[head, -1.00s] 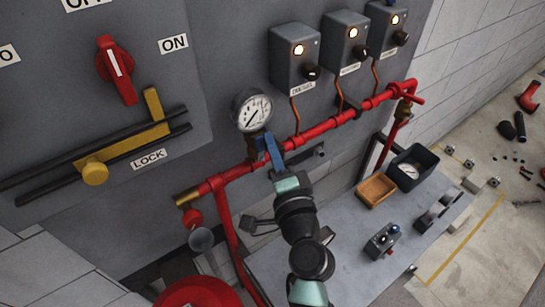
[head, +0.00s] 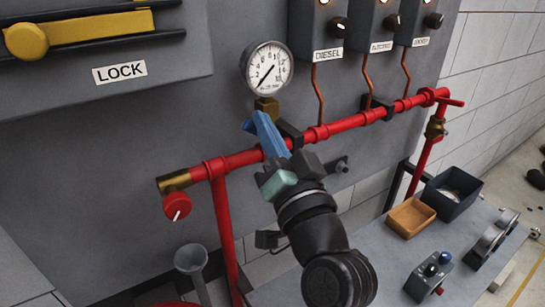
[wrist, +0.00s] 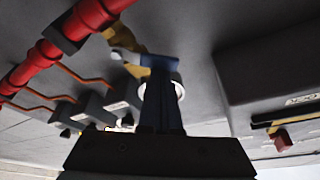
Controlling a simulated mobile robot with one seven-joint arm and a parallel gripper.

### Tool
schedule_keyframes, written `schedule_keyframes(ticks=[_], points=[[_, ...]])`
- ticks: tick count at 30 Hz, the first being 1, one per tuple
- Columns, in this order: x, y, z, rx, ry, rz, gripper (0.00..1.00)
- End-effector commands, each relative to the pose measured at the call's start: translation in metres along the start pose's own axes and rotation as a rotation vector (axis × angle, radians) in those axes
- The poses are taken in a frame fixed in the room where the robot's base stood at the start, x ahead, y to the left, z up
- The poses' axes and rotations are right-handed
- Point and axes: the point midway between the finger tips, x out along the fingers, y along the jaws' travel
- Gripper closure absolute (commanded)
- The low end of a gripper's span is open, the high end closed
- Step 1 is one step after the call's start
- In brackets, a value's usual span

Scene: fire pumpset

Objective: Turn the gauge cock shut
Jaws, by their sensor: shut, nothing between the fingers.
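The pressure gauge (head: 267,67) has a round white dial and sits above the red pipe (head: 240,160). Below it is the brass gauge cock (head: 267,107), partly hidden by my gripper in the head view. In the wrist view the brass body (wrist: 128,53) shows with a pale grey lever (wrist: 124,56) beside my fingertips. My gripper (head: 252,123) has blue fingers, shut and empty, just below and in front of the cock. In the wrist view my gripper (wrist: 160,66) overlaps the cock and the gauge's pale rim (wrist: 179,88); I cannot tell whether it touches the lever.
Control boxes with copper tubes, including the DIESEL box (head: 322,25), are right of the gauge. A red knob (head: 177,206) hangs under the pipe's left end. A bench holds an orange tray (head: 410,217) and a dark bin (head: 452,194). The LOCK bar (head: 100,27) is upper left.

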Motion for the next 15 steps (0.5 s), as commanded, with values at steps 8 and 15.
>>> schedule_keyframes(ticks=[8, 15], points=[[-0.007, 0.003, 0.020, -0.216, 0.001, -0.076, 1.00], [-0.009, 0.002, 0.026, -0.379, 0.000, -0.133, 1.00]])
